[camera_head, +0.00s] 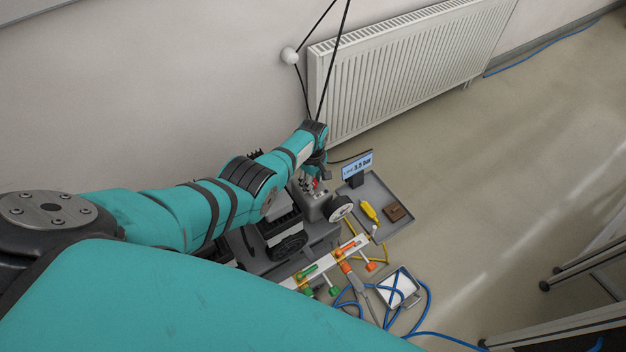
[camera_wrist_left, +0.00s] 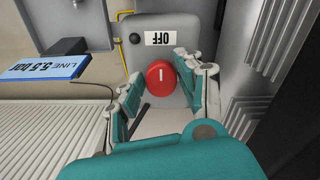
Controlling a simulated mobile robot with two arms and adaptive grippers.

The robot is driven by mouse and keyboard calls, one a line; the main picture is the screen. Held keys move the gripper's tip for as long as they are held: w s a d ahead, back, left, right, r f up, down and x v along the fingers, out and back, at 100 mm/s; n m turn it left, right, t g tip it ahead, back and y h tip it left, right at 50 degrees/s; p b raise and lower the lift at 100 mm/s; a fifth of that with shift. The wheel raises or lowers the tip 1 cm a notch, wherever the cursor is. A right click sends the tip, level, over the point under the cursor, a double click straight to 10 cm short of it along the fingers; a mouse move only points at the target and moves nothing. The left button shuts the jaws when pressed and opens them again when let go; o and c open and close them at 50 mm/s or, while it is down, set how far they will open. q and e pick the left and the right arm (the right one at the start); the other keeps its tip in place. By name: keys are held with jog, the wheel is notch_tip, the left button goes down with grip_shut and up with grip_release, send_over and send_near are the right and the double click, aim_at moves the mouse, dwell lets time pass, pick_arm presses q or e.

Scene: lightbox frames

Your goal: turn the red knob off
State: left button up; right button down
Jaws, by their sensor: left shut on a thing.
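The red knob (camera_wrist_left: 161,77) sits on a grey box (camera_wrist_left: 135,60) in the left wrist view. A white line on its face points about straight up and down in that picture. A white label reading OFF (camera_wrist_left: 160,38), upside down in the picture, is above the knob. My left gripper (camera_wrist_left: 158,74) has one finger on each side of the knob and is shut on it. In the head view my left gripper (camera_head: 319,170) is at the grey box, with only a little red showing below it. My right gripper is not in view.
A display reading LINE 5.5 bar (camera_head: 357,166) stands by a grey tray (camera_head: 395,228) holding a yellow tool (camera_head: 369,212) and a brown block (camera_head: 394,212). A round gauge (camera_head: 340,208), orange and green handles and a blue hose (camera_head: 423,310) are nearby. A radiator (camera_head: 400,65) lines the wall.

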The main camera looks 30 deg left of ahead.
pick_arm(q)
jog(key=shift+w, duration=0.1)
jog(key=o, duration=1.1)
jog(key=shift+c, duration=0.2)
jog(key=shift+o, duration=0.4)
jog(key=shift+r, duration=0.8)
notch_tip(320, 180, up, 10)
jog(key=shift+r, duration=0.25)
